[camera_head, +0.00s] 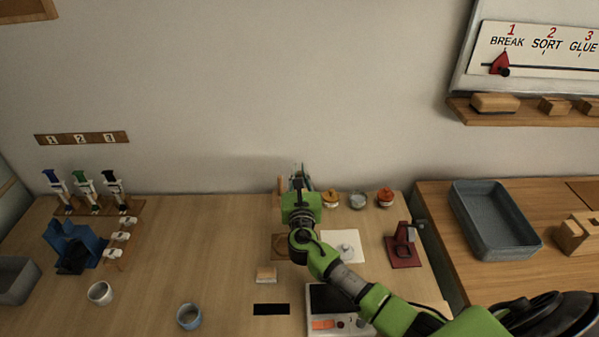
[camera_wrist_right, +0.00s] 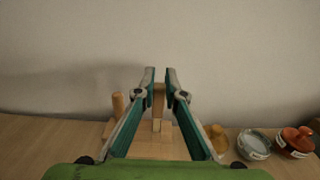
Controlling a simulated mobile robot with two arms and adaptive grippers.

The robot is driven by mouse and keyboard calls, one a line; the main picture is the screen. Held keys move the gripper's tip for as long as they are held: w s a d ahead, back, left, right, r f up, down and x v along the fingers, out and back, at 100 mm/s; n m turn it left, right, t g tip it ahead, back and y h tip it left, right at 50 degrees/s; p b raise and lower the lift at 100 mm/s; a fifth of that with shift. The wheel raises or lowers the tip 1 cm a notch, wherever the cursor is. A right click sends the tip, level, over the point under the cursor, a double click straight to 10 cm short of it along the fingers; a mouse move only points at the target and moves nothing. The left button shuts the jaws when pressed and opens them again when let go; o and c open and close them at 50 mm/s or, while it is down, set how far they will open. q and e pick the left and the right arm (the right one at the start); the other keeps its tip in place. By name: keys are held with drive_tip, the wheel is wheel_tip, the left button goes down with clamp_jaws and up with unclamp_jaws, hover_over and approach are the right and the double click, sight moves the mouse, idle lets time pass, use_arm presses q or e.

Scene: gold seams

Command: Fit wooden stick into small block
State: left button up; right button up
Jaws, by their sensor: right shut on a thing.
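My right gripper (camera_head: 299,180) reaches to the back of the table by the wall. In the right wrist view its two fingers (camera_wrist_right: 166,92) are shut on an upright wooden stick (camera_wrist_right: 158,108). Behind the fingers is a pale wooden base (camera_wrist_right: 140,146); whether the stick's lower end touches it I cannot tell. A thicker wooden peg (camera_wrist_right: 118,104) stands to the left of the fingers. A small pale block (camera_head: 266,275) lies nearer on the table; whether it is the task's block is unclear. My left gripper is not in view.
Several small jars, including an orange one (camera_head: 385,197), stand right of the gripper. A white sheet (camera_head: 341,246) and a red stand (camera_head: 404,250) lie nearer. Cups (camera_head: 101,293) and a blue holder (camera_head: 72,244) are at left.

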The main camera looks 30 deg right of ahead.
drive_tip(key=shift+f, duration=0.2)
idle(0.4)
drive_tip(key=o, duration=0.8)
drive_tip(key=shift+o, duration=0.2)
drive_tip(key=shift+p+v, duration=0.9)
drive_tip(key=shift+v, duration=1.6)
